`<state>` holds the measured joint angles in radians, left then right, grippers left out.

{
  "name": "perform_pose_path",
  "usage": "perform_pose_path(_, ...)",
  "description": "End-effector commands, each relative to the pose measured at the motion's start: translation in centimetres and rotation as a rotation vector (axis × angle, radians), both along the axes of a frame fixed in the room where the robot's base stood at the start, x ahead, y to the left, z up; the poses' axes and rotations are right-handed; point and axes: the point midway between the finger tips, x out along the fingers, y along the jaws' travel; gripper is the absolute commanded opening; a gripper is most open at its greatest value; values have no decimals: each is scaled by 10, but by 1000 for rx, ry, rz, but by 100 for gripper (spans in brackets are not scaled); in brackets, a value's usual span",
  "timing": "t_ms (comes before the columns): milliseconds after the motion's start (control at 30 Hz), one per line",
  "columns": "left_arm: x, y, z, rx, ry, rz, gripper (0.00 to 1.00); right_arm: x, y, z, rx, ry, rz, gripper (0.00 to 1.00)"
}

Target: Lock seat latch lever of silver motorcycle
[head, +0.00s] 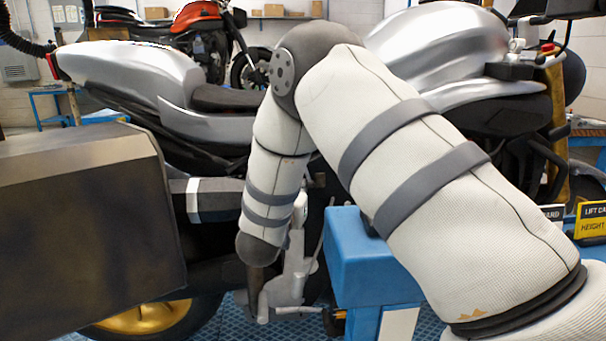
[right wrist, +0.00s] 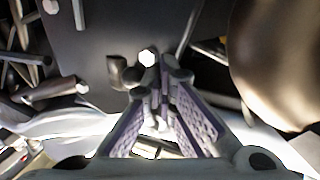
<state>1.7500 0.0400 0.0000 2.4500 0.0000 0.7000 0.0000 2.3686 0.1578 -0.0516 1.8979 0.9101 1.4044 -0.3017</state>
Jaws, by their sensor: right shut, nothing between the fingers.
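The silver motorcycle (head: 130,65) fills the middle of the head view, with its dark seat (head: 222,99) left of my bent right arm. The arm covers much of the bike's middle. My right gripper (right wrist: 160,88) is shut and empty in the right wrist view, its purple-padded fingers meeting at the tips. The tips are in front of a dark plate with a bright hex bolt head (right wrist: 147,57); I cannot tell whether they touch it. I cannot make out the seat latch lever for certain in either view. My left gripper is not in view.
A large dark box (head: 85,215) blocks the lower left. A blue block (head: 372,262) stands below my right arm. In the right wrist view, a dark rounded part (right wrist: 280,60) is close on the right. An orange motorcycle (head: 198,17) stands behind.

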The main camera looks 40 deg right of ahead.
Motion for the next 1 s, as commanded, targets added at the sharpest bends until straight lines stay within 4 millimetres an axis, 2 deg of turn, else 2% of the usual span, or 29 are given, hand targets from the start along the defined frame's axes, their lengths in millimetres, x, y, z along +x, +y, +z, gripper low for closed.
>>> perform_pose_path(1000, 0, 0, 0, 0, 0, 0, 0, -16, -19, 4, 0, 0, -1, 0)
